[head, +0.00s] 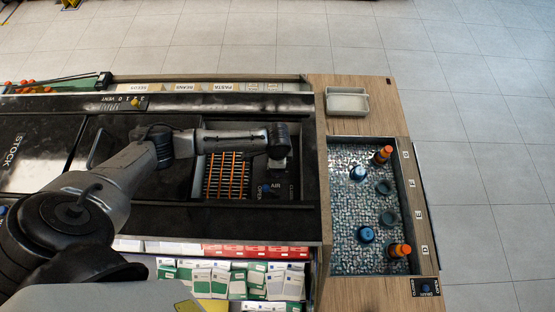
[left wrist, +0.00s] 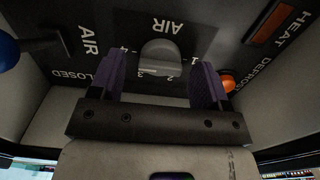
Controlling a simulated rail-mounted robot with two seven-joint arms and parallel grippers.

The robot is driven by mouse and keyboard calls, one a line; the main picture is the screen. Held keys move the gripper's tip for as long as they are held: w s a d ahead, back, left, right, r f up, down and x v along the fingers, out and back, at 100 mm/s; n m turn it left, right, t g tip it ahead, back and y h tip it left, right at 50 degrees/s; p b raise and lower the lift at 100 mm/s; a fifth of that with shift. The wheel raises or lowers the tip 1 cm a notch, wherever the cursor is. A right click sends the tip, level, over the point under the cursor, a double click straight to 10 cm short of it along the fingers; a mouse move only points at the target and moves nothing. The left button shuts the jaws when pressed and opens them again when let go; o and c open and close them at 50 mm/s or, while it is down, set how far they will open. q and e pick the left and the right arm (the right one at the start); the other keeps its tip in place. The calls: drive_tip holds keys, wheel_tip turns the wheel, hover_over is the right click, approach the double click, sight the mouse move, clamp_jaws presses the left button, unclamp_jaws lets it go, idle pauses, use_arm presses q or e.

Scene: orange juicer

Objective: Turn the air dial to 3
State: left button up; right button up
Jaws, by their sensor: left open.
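The air dial (left wrist: 160,57) is a grey rounded knob on a dark panel marked AIR, with the numbers 1 to 4 around it in the left wrist view. My left gripper (left wrist: 158,66) is open, with one purple finger on each side of the dial. No clear pointer mark shows on the dial. In the head view my left gripper (head: 279,165) reaches down into a recess in the black counter, and the dial is hidden beneath it. My right gripper is not in view.
An orange knob (left wrist: 227,84) sits close to the right finger, and a blue knob (left wrist: 6,46) is at the left edge. In the head view an orange-barred grate (head: 227,176) lies left of the gripper. A tray (head: 365,262) with bottles stands at the right.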

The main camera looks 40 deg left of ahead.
use_arm(q)
drive_tip(key=shift+f, duration=0.3)
drive_tip(key=c, duration=0.9)
drive_tip(key=shift+r+n+p, duration=0.2)
drive_tip(key=shift+n+p, duration=0.4)
drive_tip(key=shift+p, duration=0.35)
drive_tip(key=shift+n+p, duration=1.1)
drive_tip(key=shift+n, duration=0.1)
drive_tip(key=n, duration=0.2)
drive_tip(key=shift+f+n, duration=0.2)
drive_tip(key=shift+n, duration=0.2)
drive_tip(key=n, duration=0.3)
drive_tip(key=shift+n, duration=1.2)
